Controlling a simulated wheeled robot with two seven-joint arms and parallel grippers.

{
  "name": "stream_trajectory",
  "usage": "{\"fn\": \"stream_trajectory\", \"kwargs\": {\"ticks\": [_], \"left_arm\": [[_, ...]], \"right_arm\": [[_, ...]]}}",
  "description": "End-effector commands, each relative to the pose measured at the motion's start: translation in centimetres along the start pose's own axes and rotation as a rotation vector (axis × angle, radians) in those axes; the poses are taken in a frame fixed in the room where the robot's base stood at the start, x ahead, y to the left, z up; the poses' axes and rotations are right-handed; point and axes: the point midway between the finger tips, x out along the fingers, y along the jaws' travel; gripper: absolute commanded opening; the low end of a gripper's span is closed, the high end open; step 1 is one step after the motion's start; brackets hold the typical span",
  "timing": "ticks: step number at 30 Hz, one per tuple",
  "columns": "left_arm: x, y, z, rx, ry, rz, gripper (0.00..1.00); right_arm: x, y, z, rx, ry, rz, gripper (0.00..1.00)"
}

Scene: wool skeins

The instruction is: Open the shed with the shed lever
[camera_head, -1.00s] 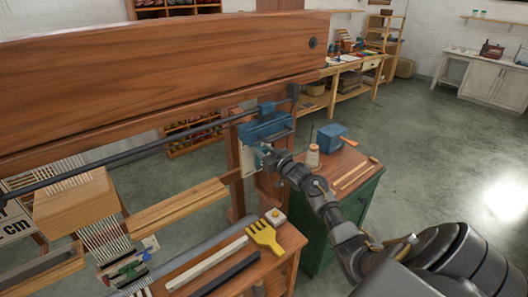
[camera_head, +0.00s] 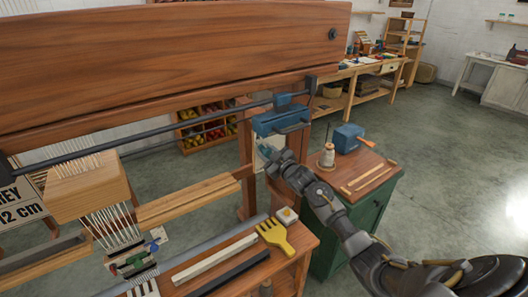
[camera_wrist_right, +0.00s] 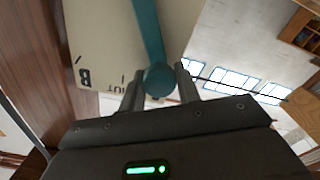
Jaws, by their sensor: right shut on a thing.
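The shed lever (camera_wrist_right: 152,30) is a teal bar with a round end, in front of a cream plate (camera_wrist_right: 105,45) with black lettering. In the right wrist view, my right gripper (camera_wrist_right: 160,72) is shut on the lever's round end, one finger on each side. In the head view, my right gripper (camera_head: 267,156) is at the cream plate below a blue housing (camera_head: 281,121) on the loom's right post; it largely hides the lever there. The loom's wooden block (camera_head: 88,186) hangs at the left with pale threads below it. My left gripper is not in view.
A wide wooden beam (camera_head: 170,70) and a dark rod (camera_head: 150,142) cross the loom. A yellow comb (camera_head: 275,236) lies on the front bench. Open floor lies further right.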

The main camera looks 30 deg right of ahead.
Motion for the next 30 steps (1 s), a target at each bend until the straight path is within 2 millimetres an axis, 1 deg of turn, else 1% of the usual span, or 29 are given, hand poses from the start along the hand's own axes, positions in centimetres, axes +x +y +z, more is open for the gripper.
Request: {"fn": "stream_trajectory", "kwargs": {"ticks": [6,16,17,21,30], "left_arm": [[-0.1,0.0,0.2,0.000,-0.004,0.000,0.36],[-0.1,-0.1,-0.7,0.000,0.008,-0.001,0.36],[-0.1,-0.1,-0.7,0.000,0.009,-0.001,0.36],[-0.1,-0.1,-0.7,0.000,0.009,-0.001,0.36],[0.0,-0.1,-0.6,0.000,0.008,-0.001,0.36]], "right_arm": [[-0.9,0.7,0.7,-0.028,-0.009,0.013,0.00],[-1.0,0.8,0.7,-0.029,-0.009,0.014,0.00],[-1.0,0.8,0.7,-0.029,-0.009,0.014,0.35],[-1.0,0.8,0.7,-0.029,-0.009,0.015,0.53],[-1.1,0.9,0.7,-0.030,-0.009,0.016,0.53]]}}
